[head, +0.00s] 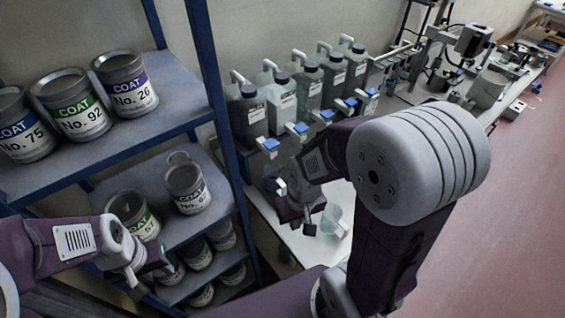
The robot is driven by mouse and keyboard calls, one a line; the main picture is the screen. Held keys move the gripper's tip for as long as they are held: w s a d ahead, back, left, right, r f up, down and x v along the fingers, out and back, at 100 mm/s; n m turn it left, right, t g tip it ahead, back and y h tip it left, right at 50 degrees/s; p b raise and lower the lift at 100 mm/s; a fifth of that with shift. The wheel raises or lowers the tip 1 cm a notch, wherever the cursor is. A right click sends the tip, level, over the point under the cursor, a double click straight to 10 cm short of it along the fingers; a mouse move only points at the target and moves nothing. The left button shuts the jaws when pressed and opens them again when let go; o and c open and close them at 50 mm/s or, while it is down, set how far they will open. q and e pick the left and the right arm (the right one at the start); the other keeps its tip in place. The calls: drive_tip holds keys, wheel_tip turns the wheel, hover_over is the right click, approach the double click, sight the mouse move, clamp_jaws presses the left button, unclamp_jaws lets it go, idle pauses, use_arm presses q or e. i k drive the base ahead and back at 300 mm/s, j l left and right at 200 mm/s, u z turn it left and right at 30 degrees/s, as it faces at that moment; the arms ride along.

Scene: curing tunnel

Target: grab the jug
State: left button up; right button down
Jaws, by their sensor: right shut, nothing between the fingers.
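A pale, translucent jug (338,221) stands on the white bench, partly hidden behind my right arm. My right gripper (297,208) is just left of the jug, over the bench; it is shut and holds nothing. I cannot tell whether it touches the jug. My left gripper (150,268) is at the lower left, in front of the shelf of cans. Its fingers are small and seen at an angle, so I cannot tell whether they are open or shut.
A blue-framed shelf rack (190,85) with several labelled COAT cans (125,84) stands at the left. A row of bottles with dark caps (282,100) and blue-tabbed parts lines the back of the bench. Lab equipment (474,42) stands further right. The pinkish floor (500,220) at right is clear.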

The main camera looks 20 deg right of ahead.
sight(274, 185)
drive_tip(key=i+z, duration=0.1)
drive_tip(key=z, duration=0.6)
drive_tip(key=k+l+u, duration=0.1)
drive_tip(key=l+u, duration=0.2)
drive_tip(key=k+l+u, duration=0.3)
drive_tip(key=l, duration=0.2)
drive_tip(key=l+u, duration=0.4)
drive_tip(key=k+l+u, duration=0.2)
drive_tip(key=l+u, duration=0.2)
drive_tip(key=k+l+u, duration=0.2)
drive_tip(key=l+u, duration=0.2)
drive_tip(key=k+l+u, duration=0.2)
drive_tip(key=l+u, duration=1.3)
